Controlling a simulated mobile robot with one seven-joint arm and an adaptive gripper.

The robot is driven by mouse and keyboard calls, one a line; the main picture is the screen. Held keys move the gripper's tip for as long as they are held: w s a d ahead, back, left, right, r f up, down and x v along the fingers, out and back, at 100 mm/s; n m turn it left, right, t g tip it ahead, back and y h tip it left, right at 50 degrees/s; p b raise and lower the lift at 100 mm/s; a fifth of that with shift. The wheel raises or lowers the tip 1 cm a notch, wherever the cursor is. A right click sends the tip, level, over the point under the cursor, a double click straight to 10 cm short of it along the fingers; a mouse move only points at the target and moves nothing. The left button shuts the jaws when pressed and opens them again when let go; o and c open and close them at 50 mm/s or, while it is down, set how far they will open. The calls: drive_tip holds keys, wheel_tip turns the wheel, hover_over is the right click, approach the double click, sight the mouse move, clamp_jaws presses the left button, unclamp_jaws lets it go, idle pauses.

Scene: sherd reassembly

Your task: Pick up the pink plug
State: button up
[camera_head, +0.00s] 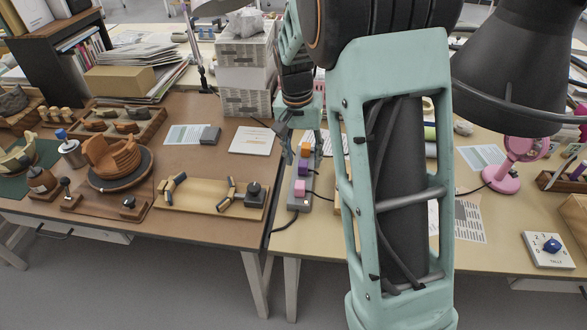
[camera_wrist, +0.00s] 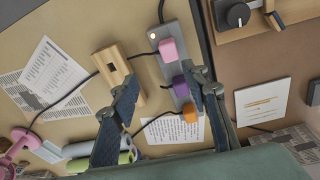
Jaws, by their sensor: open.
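The pink plug (camera_head: 299,187) sits in a grey power strip (camera_head: 300,204), at the strip's near end in the head view. In the wrist view the pink plug (camera_wrist: 168,50) lies ahead of my fingertips, with the power strip (camera_wrist: 168,32) under it. A purple plug (camera_wrist: 179,87) and an orange plug (camera_wrist: 188,112) share the strip, both nearer my palm. My gripper (camera_wrist: 166,78) is open and empty, its fingers on either side of the strip in the picture. I cannot tell its height above the strip.
A slotted wooden block (camera_wrist: 112,65) stands beside the strip, close to one finger. Black cables run nearby. A pink fan (camera_head: 502,168) stands at the right. A wooden tray (camera_head: 190,205) lies left of the strip, on the brown table.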

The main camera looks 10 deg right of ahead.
sight(300, 183)
drive_tip(key=shift+w+f+n+g+y, duration=0.3)
drive_tip(key=shift+w+f+n+y, duration=0.15)
drive_tip(key=shift+w+f, duration=0.6)
drive_tip(key=f, duration=1)
drive_tip(key=shift+s+a+f, duration=0.15)
drive_tip(key=shift+s+f, duration=0.05)
drive_tip(key=shift+f, duration=0.1)
clamp_jaws()
